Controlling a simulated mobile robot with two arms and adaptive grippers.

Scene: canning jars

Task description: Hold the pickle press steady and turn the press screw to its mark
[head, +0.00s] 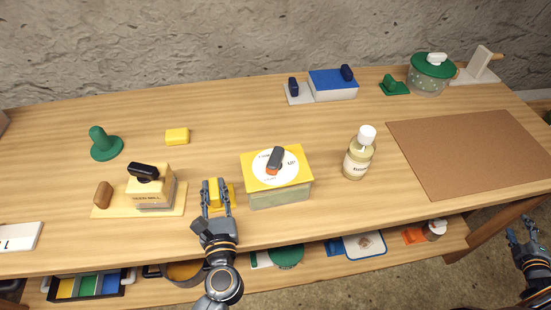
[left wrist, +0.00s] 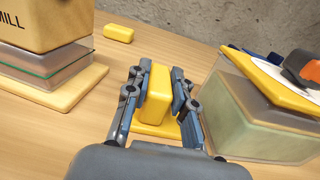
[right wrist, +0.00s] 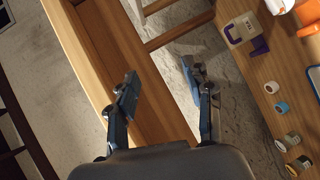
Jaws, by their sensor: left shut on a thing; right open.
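The pickle press appears to be the box with a yellow lid (head: 247,164) and pale green see-through body (head: 280,197). A white round dial face with partly readable lettering lies on its lid. The press screw's grey and orange knob (head: 275,158) stands on the dial, also in the left wrist view (left wrist: 303,68). My left gripper (left wrist: 157,92) is shut on a yellow upright block (left wrist: 155,95) on a yellow foot plate, just left of the press. Whether the plate joins the press is unclear. My right gripper (right wrist: 160,85) is open and empty, off the table's right end.
A wooden mill (head: 150,190) stands left of my left gripper. A bottle with a white cap (head: 358,155) stands right of the press. A brown mat (head: 470,155) covers the table's right part. Several items lie on the shelf below, including a green disc (head: 285,257).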

